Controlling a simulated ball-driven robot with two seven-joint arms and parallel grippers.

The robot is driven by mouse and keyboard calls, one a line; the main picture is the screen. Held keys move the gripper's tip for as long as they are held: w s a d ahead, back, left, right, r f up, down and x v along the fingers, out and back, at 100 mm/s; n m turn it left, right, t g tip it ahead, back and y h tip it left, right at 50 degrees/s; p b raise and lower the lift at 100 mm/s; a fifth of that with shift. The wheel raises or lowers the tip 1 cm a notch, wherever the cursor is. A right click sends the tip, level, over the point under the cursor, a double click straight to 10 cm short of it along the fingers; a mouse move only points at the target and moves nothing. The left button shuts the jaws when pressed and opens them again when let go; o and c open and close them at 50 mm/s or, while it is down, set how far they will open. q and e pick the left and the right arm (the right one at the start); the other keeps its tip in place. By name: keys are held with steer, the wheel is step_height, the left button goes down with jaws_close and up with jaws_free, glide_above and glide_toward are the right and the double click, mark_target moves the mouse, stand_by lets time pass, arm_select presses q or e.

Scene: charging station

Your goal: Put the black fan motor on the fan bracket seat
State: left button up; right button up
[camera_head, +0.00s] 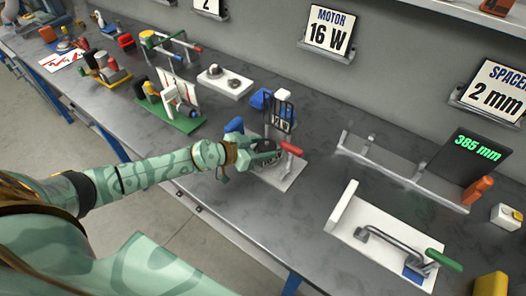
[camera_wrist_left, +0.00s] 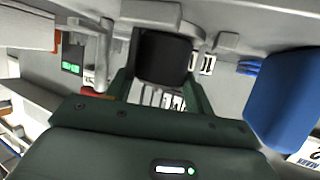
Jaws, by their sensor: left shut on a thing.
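My left gripper (camera_head: 262,158) is low over a white base plate (camera_head: 284,177) near the middle of the bench. In the left wrist view it is shut on a black cylinder, the black fan motor (camera_wrist_left: 163,57), held between its fingers. In the head view the motor is mostly hidden by the gripper. A dark upright frame with a small label (camera_head: 280,118) stands just behind the gripper, and a red handle (camera_head: 291,148) is right beside it. I cannot pick out the fan bracket seat surely, nor tell whether the motor touches anything below. My right gripper is not in view.
A blue part (camera_head: 234,126) stands close beside the gripper; a large blue shape (camera_wrist_left: 285,100) fills the right of the wrist view. To the right are a grey rail fixture (camera_head: 400,172) and a white plate with a green-handled clamp (camera_head: 443,260). Signs hang on the wall behind.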

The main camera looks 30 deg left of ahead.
arm_select(q)
steer(key=shift+r, duration=0.2)
steer(key=shift+f, duration=0.2)
steer(key=o, duration=1.1)
steer(key=shift+o, duration=0.2)
steer(key=shift+s+a+r, duration=0.1)
steer(key=shift+s+r, duration=0.05)
steer(key=shift+r, duration=0.1)
steer(key=p+v, duration=0.1)
steer(key=v, duration=1)
steer(key=shift+s, duration=0.35)
steer(key=shift+a, duration=0.1)
